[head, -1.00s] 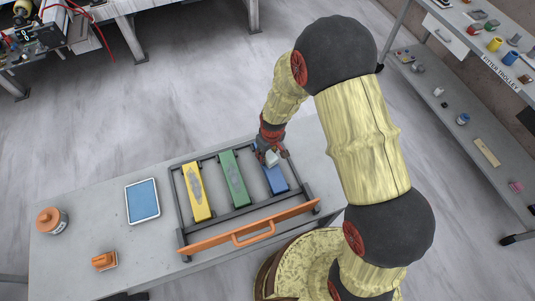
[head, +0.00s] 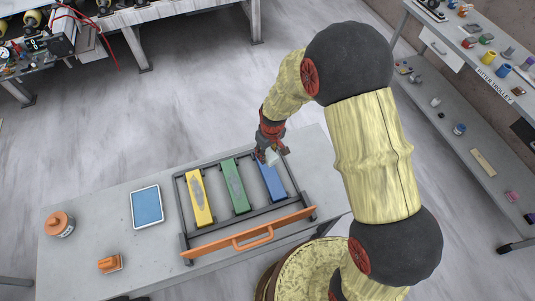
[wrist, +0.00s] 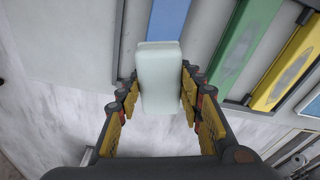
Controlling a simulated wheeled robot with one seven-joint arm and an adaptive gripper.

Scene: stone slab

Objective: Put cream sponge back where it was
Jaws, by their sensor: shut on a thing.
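The cream sponge (wrist: 160,78) is a pale, off-white block with rounded edges in the wrist view. My gripper (wrist: 158,98) is shut on it, with one yellow-padded finger on each side. In the head view my gripper (head: 270,153) and the sponge (head: 271,158) are at the far end of the blue bar (head: 272,183). The sponge overlaps that end in the picture. I cannot tell whether it touches the bar or the table. Its underside is hidden.
A dark rack (head: 184,216) with an orange handled front bar (head: 225,239) holds the blue, green (head: 235,188) and yellow (head: 199,199) bars. A blue-topped tray (head: 146,207), an orange-lidded jar (head: 59,224) and a small orange object (head: 109,264) stand left on the grey table (head: 90,228).

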